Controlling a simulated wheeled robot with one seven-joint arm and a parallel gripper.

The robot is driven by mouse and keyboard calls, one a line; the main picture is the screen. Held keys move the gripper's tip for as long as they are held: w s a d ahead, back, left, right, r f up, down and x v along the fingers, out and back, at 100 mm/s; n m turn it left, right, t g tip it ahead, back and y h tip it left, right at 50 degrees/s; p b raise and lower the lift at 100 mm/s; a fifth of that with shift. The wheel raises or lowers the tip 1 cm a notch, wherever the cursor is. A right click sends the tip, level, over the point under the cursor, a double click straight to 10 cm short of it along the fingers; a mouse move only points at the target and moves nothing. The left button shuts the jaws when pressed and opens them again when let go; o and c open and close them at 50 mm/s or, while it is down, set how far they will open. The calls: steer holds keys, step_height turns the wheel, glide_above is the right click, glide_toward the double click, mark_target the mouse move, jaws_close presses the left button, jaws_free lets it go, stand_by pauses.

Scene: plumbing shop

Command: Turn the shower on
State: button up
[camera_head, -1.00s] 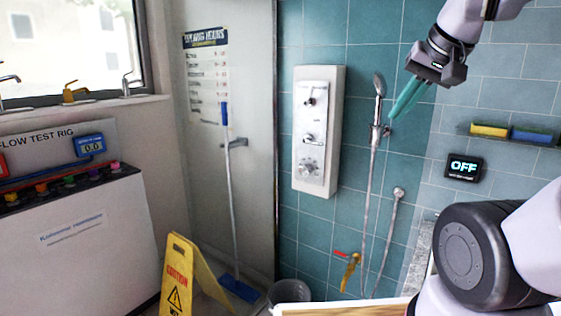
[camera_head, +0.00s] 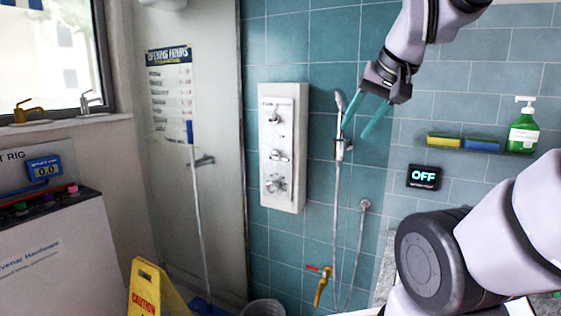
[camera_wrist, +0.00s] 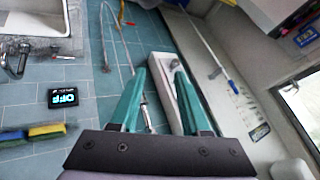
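The white shower panel (camera_head: 297,150) is on the teal tiled wall, with several chrome controls: a top fitting (camera_head: 274,117), a middle lever (camera_head: 279,155) and a lower knob (camera_head: 275,185). A chrome hand shower (camera_head: 340,103) hangs on a rail to its right. A black display (camera_head: 424,178) reads OFF; it also shows in the wrist view (camera_wrist: 62,97). My gripper (camera_head: 356,128) is open and empty, with teal fingers apart, up and right of the panel. In the wrist view, part of the panel (camera_wrist: 164,80) shows between the fingertips (camera_wrist: 158,72). I see no contact with any control.
A yellow tap with a red handle (camera_head: 320,286) is low on the wall, beside the hose. A shelf at right holds sponges (camera_head: 462,143) and a green soap bottle (camera_head: 523,130). A glass screen with a mop (camera_head: 196,180) and a yellow caution sign (camera_head: 148,290) stand at left.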

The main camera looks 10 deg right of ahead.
steer(key=w+f+m+t+h, duration=0.15)
steer(key=w+m, duration=0.25)
steer(key=w, duration=1.1)
steer(key=m+t, duration=0.6)
glide_toward(285, 160)
steer(key=s+d+r, duration=0.3)
steer(key=d+r, duration=0.2)
steer(key=w+a+f+m+t+y, duration=0.2)
steer(key=w+a+f+m, duration=0.15)
steer(key=f, duration=0.35)
steer(key=shift+n, duration=0.25)
steer(key=w, duration=0.3)
steer(key=w+a, duration=0.1)
steer(key=w, duration=0.2)
steer(key=w+a, duration=0.1)
steer(key=w, duration=0.3)
steer(key=shift+f, duration=0.4)
jaws_close()
